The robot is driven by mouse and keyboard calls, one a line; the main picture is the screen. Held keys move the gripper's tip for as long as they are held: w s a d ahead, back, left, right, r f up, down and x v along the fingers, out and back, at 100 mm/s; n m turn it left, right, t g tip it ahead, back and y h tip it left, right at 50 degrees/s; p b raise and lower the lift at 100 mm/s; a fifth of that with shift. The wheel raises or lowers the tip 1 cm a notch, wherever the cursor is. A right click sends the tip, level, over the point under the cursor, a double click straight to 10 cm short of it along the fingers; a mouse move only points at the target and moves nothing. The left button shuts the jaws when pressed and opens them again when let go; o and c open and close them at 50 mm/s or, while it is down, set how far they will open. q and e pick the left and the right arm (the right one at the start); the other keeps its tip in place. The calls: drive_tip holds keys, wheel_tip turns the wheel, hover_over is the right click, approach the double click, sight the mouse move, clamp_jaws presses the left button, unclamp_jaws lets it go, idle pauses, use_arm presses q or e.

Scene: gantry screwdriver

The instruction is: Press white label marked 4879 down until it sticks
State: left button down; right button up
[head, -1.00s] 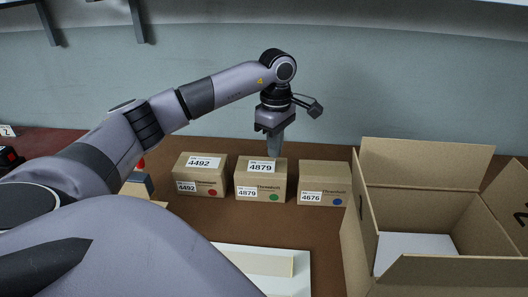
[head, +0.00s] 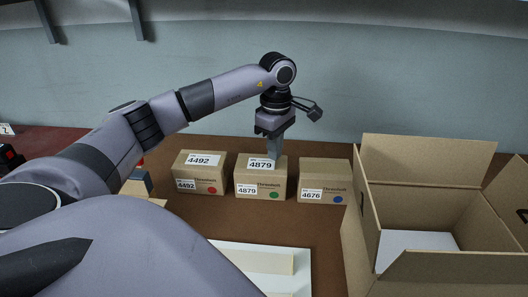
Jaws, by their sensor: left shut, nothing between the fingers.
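The white label marked 4879 (head: 260,163) lies on top of the middle cardboard box (head: 262,178). That box also has a 4879 label and a green dot on its front. My left gripper (head: 274,158) is shut and empty, pointing straight down at the right end of the top label. Its fingertips overlap the label's right edge in the picture; I cannot tell whether they touch it. My right gripper is not in view.
A box with 4492 labels (head: 201,176) stands to the left and a box labelled 4676 (head: 324,184) to the right. A large open carton (head: 400,190) stands at the right. A white sheet with a pale strip (head: 298,262) lies in front.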

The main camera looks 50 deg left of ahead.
use_arm(q)
drive_tip(key=shift+f+b, duration=0.45)
drive_tip(key=shift+f, duration=0.55)
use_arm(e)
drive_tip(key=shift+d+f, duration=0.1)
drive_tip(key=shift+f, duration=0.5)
use_arm(q)
wheel_tip(320, 180, up, 4)
drive_tip(key=p, duration=0.3)
drive_tip(key=shift+f, duration=0.1)
drive_tip(key=shift+r+p, duration=0.4)
drive_tip(key=shift+p, duration=0.15)
wheel_tip(320, 180, up, 2)
drive_tip(key=shift+r+p, duration=0.25)
drive_tip(key=shift+p, duration=0.8)
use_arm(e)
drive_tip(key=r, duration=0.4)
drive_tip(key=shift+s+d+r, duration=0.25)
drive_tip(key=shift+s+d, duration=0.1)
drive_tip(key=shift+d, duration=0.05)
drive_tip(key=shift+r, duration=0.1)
